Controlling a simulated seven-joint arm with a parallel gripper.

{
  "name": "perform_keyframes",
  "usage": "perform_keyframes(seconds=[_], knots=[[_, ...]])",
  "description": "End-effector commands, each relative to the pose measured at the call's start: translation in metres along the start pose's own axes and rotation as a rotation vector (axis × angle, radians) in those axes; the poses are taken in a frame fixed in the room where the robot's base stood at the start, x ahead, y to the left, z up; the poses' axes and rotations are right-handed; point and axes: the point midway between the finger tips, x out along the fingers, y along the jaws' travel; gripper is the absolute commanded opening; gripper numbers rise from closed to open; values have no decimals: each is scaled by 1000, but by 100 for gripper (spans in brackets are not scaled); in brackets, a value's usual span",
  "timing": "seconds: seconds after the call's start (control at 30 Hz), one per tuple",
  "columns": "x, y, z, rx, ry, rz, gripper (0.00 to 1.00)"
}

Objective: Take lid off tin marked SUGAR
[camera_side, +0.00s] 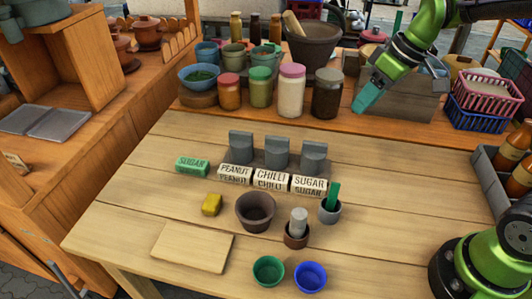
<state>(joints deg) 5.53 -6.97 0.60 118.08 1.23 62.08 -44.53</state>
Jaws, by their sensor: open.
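A row of three grey tins stands mid-table behind white label blocks reading PEANUT (235,175), CHILLI (271,180) and SUGAR (309,186). The grey tin behind the white SUGAR label (314,155) is the rightmost of the row. Its top part is an upright grey slab that looks like a lid or handle; I cannot tell where lid and body meet. The label block hides its lower front. A green block marked SUGAR (192,166) lies left of the row. My gripper (364,104) is open and empty, above and to the right of the tins, apart from them.
A dark mortar bowl (256,212), a yellow block (212,204), small cups with a green and a grey stick, green (268,271) and blue (310,277) cups, and a board (192,248) lie in front. Jars (291,92) line the back shelf.

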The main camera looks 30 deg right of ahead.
Motion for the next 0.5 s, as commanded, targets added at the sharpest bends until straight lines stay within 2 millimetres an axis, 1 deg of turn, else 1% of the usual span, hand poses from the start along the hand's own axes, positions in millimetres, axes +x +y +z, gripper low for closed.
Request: perform_keyframes(seconds=[0.03,0.1,0.23,0.37,0.47,0.5], knots=[[5,4,-10,-100,-16,-18,47],[6,6,-21,-238,-21,-38,47],[0,3,-31,-431,-6,-55,47],[1,1,-30,-517,-7,-64,47],[12,0,-29,-532,-10,-67,47],[19,0,-28,-532,-11,-68,47]])
